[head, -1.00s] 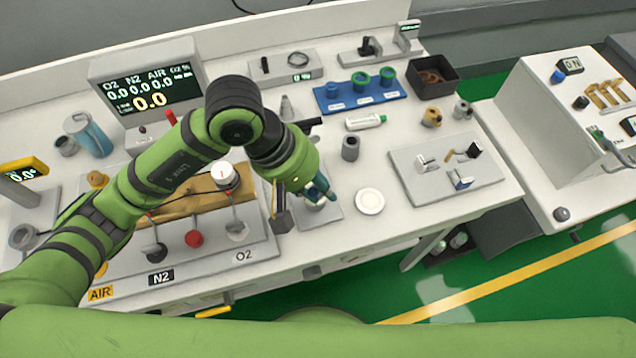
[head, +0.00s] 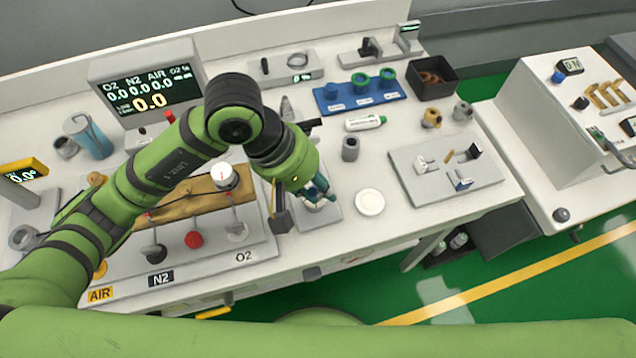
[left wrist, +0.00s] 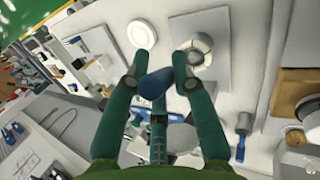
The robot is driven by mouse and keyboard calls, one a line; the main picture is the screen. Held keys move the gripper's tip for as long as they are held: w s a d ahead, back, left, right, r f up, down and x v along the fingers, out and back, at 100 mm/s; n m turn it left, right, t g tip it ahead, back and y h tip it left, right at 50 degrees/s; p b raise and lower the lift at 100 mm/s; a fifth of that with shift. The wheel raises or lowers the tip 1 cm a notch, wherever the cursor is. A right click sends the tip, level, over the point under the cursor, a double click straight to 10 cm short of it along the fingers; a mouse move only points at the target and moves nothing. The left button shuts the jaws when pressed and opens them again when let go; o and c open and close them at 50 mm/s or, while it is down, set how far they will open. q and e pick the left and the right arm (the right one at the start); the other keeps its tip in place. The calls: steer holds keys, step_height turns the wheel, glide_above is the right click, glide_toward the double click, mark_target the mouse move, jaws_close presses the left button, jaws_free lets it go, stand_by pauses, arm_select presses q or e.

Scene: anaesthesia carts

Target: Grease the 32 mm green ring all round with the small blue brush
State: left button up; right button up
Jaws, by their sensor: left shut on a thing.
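My left gripper (head: 317,190) is over a small grey plate (head: 332,214) near the bench's front edge. In the left wrist view its green fingers (left wrist: 164,72) are closed round a dark blue rounded piece (left wrist: 154,84), which looks like the small blue brush's handle. Its bristles are hidden. A round grey fitting (left wrist: 201,48) stands on the plate, close beside the right fingertip. I cannot tell whether brush and fitting touch, or whether a ring sits on the fitting. Green rings (head: 362,80) stand on a blue board (head: 349,106) at the back. My right gripper is out of view.
A white round lid (head: 370,202) lies right of the plate. A dark post (head: 281,212) is close on the left. A grey board with small fittings (head: 425,190) lies further right.

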arm_select(q)
steer(key=shift+r+p, duration=1.15)
steer(key=shift+r, duration=2.1)
steer(key=f+b, duration=0.3)
steer(key=b, duration=0.1)
steer(key=s+f+b, duration=0.1)
steer(key=f+b, duration=0.1)
steer(key=shift+d+f+b, duration=0.2)
steer(key=shift+f+b, duration=0.1)
steer(key=shift+b, duration=0.1)
steer(key=shift+f+b, duration=0.7)
steer(key=shift+b, duration=0.2)
steer(key=shift+b, duration=0.55)
stand_by(1.1)
stand_by(0.4)
step_height(320, 180, up, 7)
steer(key=p, duration=0.2)
steer(key=shift+p, duration=0.35)
stand_by(0.3)
